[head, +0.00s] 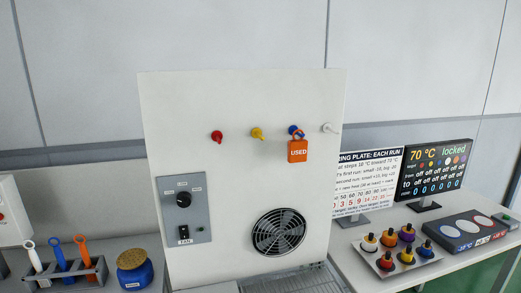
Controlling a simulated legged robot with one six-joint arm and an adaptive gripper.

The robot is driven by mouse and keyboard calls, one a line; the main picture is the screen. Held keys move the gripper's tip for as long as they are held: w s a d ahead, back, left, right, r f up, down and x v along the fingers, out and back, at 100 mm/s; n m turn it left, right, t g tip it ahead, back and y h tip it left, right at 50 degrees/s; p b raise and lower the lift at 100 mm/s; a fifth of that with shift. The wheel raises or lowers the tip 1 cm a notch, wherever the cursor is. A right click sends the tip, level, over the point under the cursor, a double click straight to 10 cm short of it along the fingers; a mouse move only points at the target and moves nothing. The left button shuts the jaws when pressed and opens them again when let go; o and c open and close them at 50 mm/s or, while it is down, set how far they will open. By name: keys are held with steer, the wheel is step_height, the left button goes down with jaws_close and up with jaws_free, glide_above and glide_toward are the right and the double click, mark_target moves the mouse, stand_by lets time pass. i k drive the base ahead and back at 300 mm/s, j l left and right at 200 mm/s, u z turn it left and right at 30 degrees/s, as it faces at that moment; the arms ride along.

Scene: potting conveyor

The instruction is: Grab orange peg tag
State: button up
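An orange tag (298,152) marked "USED" hangs in the head view, right of centre on an upright white panel (240,190). It hangs by its loop from the blue peg (294,130). A red peg (217,136), a yellow peg (257,133) and a white peg (329,128) stick out of the same panel in a row and hold no tag. My gripper is not in view.
The panel carries a fan grille (279,232) and a knob plate (183,208). At left are a tool rack (85,281) and a blue jar (135,272). At right, signs, a tray of coloured knobs (368,257) and a dark button box (468,232) occupy the table.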

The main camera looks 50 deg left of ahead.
mark_target(297, 149)
steer(key=i+u, duration=0.15)
steer(key=u, duration=0.25)
steer(key=i+u, duration=0.15)
steer(key=u, duration=0.2)
steer(key=i+u, duration=0.15)
steer(key=u, duration=0.25)
steer(key=i+l+u, duration=0.1)
steer(key=u, duration=0.25)
